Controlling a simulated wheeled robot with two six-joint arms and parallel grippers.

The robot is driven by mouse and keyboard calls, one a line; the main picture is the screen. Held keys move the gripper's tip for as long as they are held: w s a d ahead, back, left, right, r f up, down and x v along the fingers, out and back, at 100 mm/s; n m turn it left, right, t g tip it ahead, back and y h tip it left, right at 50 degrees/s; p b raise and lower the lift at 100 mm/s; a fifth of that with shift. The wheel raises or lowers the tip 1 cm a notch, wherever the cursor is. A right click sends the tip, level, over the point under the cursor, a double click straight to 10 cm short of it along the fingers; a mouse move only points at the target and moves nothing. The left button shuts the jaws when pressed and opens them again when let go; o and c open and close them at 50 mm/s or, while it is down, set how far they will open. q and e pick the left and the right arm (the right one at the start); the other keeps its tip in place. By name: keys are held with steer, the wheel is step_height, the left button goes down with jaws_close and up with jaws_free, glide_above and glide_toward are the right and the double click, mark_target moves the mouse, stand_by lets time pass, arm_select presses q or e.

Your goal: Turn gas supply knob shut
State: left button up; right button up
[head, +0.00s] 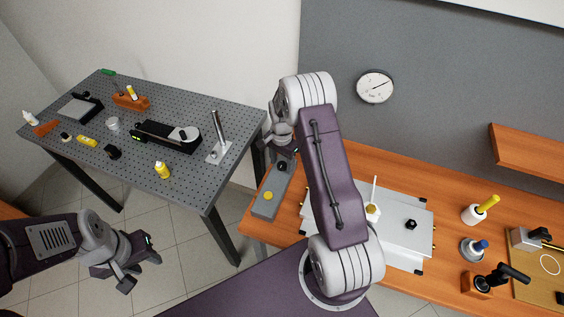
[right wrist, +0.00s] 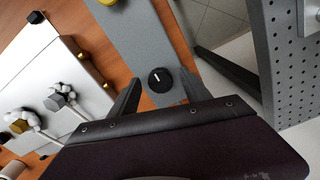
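A black round knob (head: 282,166) with a white pointer line sits on a narrow grey panel (head: 264,210), near a yellow button (head: 268,196). In the right wrist view the knob (right wrist: 160,80) lies just beyond and between the two fingertips of my right gripper (right wrist: 160,90), which is open and empty. The knob's white line shows near its centre. In the head view the right gripper is above the panel's far end, partly hidden by my arm. My left gripper (head: 140,273) is open and empty over the floor at lower left.
A silver box (head: 400,245) with several fittings stands right of the panel on the wooden bench (head: 450,215). A perforated optics table (head: 190,185) with tools and bottles is at left. A round gauge (head: 375,87) hangs on the grey wall.

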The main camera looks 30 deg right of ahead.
mark_target(282, 165)
step_height(282, 165, up, 8)
steer(key=shift+r+b, duration=0.1)
steer(key=shift+b, duration=0.65)
steer(key=shift+r, duration=0.45)
